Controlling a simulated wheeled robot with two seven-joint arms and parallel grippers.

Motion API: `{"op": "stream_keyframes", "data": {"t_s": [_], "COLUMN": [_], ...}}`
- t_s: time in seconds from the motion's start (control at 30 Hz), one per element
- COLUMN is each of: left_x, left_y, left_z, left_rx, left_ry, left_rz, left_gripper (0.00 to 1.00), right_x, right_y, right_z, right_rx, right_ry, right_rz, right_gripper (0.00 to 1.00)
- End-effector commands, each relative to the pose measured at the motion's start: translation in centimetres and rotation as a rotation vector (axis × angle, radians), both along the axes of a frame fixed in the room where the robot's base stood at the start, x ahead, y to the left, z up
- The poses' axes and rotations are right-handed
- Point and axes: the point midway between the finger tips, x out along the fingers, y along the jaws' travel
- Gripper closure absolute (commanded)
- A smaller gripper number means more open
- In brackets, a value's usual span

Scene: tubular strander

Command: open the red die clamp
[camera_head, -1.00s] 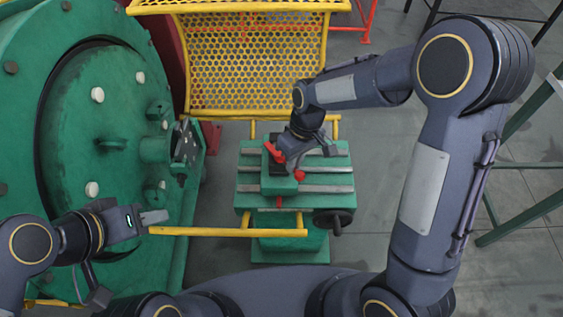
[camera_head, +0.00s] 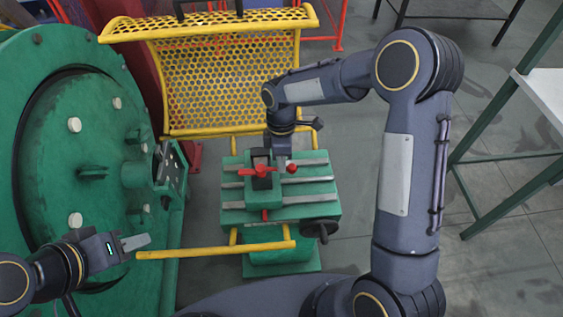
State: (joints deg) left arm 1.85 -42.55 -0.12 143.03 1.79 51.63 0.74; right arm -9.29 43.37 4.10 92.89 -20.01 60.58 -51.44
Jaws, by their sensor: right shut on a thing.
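The red die clamp (camera_head: 262,171) sits on top of the green die block on the green slide table (camera_head: 322,203). Its red arms point left and right, and a red ball knob (camera_head: 292,168) shows at the right. My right gripper (camera_head: 281,158) reaches down from behind the block and is shut on the clamp's handle beside the knob. Its fingertips partly hide the contact. My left gripper (camera_head: 136,242) is at the lower left, in front of the large green disc and away from the clamp. Its fingers overlap in this view.
A yellow perforated guard (camera_head: 225,80) stands behind the slide table. Yellow rails (camera_head: 215,250) run in front, near my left gripper. A black handwheel (camera_head: 321,229) is at the table's right.

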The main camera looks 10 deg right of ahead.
Motion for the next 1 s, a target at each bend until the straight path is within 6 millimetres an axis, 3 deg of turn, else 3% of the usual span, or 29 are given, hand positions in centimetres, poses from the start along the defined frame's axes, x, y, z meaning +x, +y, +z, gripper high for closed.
{"op": "stream_keyframes", "data": {"t_s": [0.73, 0.77, 0.9, 1.0], "left_x": [-0.01, -0.01, 0.00, 0.00], "left_y": [0.00, 0.00, 0.00, 0.00], "left_z": [0.25, 0.25, 0.24, 0.24], "left_rx": [0.000, 0.000, 0.000, 0.000], "left_ry": [0.000, 0.000, 0.000, 0.000], "left_rz": [0.000, 0.000, 0.000, 0.000], "left_gripper": [0.64, 0.64, 0.64, 0.64], "right_x": [0.61, 0.61, 0.58, 0.55], "right_y": [-0.05, -0.05, -0.05, -0.04], "right_z": [0.07, 0.07, 0.06, 0.03], "right_rx": [-0.001, -0.001, 0.000, 0.000], "right_ry": [-0.004, -0.004, -0.003, -0.002], "right_rz": [0.087, 0.087, 0.086, 0.085], "right_gripper": [1.00, 0.87, 0.69, 0.67]}}
